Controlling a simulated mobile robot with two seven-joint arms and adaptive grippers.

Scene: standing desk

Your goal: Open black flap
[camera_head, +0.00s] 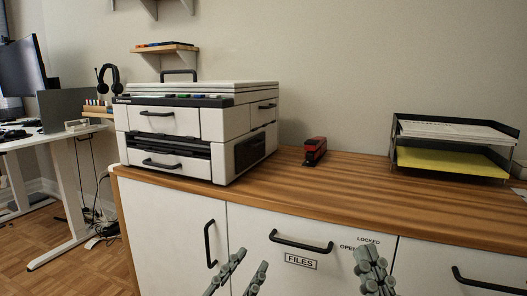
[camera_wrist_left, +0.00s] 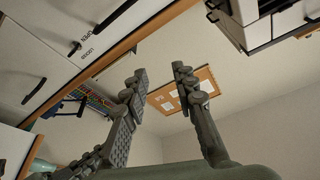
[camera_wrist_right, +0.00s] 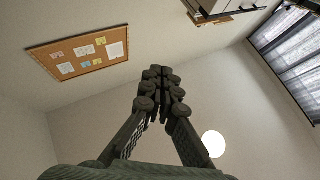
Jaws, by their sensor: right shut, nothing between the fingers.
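A white printer (camera_head: 180,117) stands at the left end of the wooden counter. A black panel (camera_head: 250,150) sits low on its right side and looks closed. A dark slot (camera_head: 168,144) runs across its front between two white drawers with black handles. I cannot tell for certain which dark part is the flap. My left gripper (camera_head: 251,260) is open and empty, in front of the cabinet and below the counter edge; its spread fingers show in the left wrist view (camera_wrist_left: 160,75). My right gripper (camera_head: 370,252) is shut and empty further right; its fingers meet in the right wrist view (camera_wrist_right: 158,78).
A red stapler (camera_head: 315,150) lies right of the printer. A black wire tray (camera_head: 447,158) with papers stands at the right. The counter (camera_head: 345,195) between them is clear. Cabinet handles (camera_head: 300,242) stick out below the counter edge.

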